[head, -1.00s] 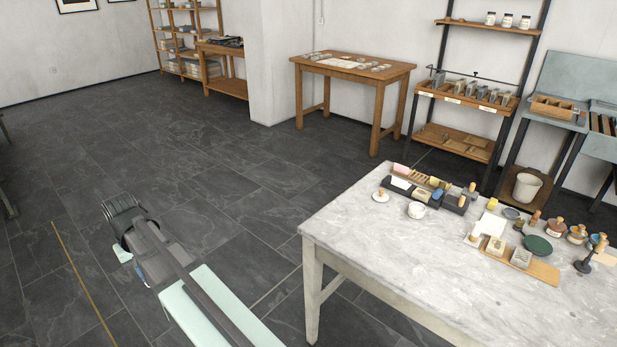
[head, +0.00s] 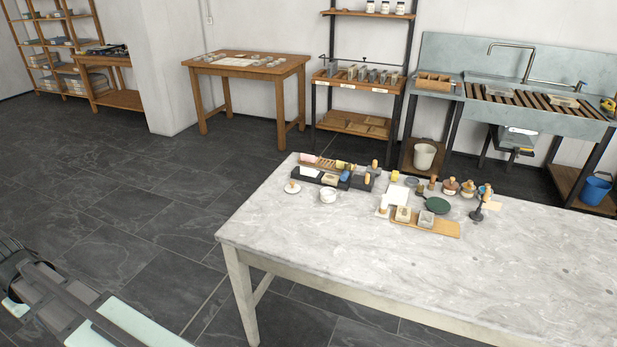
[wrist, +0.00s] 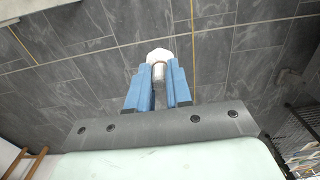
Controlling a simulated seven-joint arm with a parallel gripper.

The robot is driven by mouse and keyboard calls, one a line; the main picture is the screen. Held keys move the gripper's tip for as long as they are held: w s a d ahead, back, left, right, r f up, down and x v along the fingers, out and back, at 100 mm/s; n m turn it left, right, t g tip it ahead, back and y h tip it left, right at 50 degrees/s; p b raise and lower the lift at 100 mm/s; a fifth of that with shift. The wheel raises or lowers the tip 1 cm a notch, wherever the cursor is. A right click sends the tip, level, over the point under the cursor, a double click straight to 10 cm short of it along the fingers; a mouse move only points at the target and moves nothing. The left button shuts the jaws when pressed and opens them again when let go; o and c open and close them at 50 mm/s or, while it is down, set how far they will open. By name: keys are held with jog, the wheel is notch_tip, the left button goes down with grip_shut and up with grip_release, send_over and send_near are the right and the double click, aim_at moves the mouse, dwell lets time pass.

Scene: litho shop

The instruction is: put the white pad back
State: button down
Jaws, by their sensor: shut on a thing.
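My gripper (wrist: 161,75) shows in the wrist view with its blue fingers closed on a small white thing (wrist: 160,54). This thing has a rounded white end and a beige band, and it looks like the white pad. The fingers hide part of it. Below it there is only dark tiled floor. In the head view my arm is at the lower left, away from the table, and the held thing cannot be made out there. A dark rack (head: 306,177) at the table's back left holds pink, yellow and blue pieces; I cannot tell which slots are empty.
The marble table (head: 400,285) has wide bare room in front. A white disc with a wooden knob (head: 292,188), a white bowl (head: 328,196), a wooden board (head: 446,228) and a green disc (head: 438,205) stand near the rack. A sink (head: 530,97) is behind.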

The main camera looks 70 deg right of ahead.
jog(key=s+d+m, duration=0.3)
jog(key=d, duration=1.3)
jog(key=s+d+m, duration=0.3)
jog(key=s+d, duration=0.1)
jog(key=d, duration=1.3)
jog(key=s+d+r+m, duration=0.1)
jog(key=s+d+m, duration=0.2)
jog(key=s+d, duration=0.85)
jog(key=s+d+r+m, duration=0.25)
jog(key=s+d, duration=0.35)
jog(key=d, duration=1.1)
jog(key=s+d+r+m, duration=0.1)
jog(key=s+d+m, duration=0.2)
jog(key=s+d, duration=0.8)
jog(key=w+d+m, duration=0.1)
jog(key=w+d, duration=0.4)
jog(key=d, duration=0.3)
jog(key=shift+s+a+f+m, duration=0.1)
jog(key=shift+f+m, duration=0.55)
jog(key=shift+f, duration=1.7)
jog(key=shift+s+f+m, duration=0.1)
jog(key=shift+f+m, duration=0.5)
jog(key=shift+f, duration=1.7)
jog(key=shift+f, duration=0.1)
